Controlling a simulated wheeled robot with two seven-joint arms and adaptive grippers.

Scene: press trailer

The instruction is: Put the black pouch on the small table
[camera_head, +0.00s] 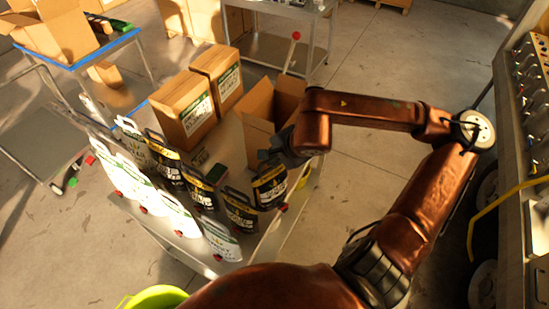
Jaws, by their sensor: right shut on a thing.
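My right gripper (268,160) is at the right part of the central grey table (252,243). It is shut on the top of a black pouch (270,188) with a yellow band and white print. The pouch hangs about upright; I cannot tell whether its base touches the table. Other black pouches (240,212) and several white pouches (176,213) stand in rows to its left. A table with a blue edge (105,48) stands at the upper left, and a grey metal table (262,47) at the top. I cannot tell which is the small table. My left gripper is not in view.
Two closed cardboard boxes (183,112) and an open box (259,118) stand behind the pouches, the open one close to my gripper. A control panel (535,75) is at the right. A yellow-green bin (155,298) shows at the bottom.

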